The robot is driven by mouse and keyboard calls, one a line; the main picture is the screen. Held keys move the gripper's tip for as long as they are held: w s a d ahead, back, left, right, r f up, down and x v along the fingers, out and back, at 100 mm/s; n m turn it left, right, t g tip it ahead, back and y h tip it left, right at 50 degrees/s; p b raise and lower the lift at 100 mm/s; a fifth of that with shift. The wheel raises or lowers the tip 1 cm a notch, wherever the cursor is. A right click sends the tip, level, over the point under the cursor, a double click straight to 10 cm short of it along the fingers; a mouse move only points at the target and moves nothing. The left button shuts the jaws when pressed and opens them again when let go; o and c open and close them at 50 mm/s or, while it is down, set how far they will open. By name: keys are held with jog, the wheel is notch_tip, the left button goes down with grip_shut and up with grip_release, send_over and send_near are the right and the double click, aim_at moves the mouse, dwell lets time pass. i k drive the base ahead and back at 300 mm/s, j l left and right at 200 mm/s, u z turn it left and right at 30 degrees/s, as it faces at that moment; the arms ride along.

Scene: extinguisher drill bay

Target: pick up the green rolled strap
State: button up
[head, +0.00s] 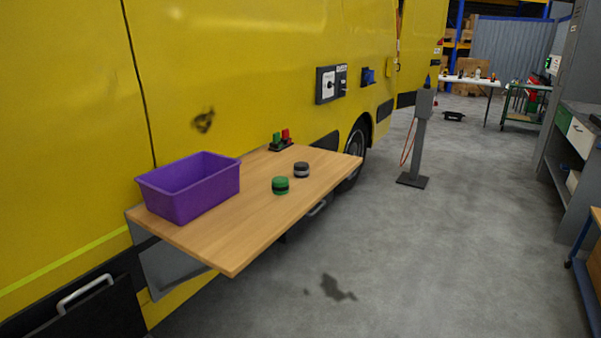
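A green rolled strap (280,186) with a dark band around its middle sits on the wooden fold-out table (232,255) on the side of the yellow vehicle. My gripper is not in view.
A purple bin (190,187) stands at the table's left end. A small holder with green and red items (281,140) is at the back against the yellow vehicle (80,90). A grey post (418,135) stands on the floor behind. The floor in front of the table is clear.

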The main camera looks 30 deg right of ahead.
aim_at(280, 184)
jog(key=i+z, duration=0.9)
jog(key=i+j, duration=0.15)
jog(key=i, duration=0.25)
jog(key=i+j, duration=0.15)
jog(key=i, duration=0.2)
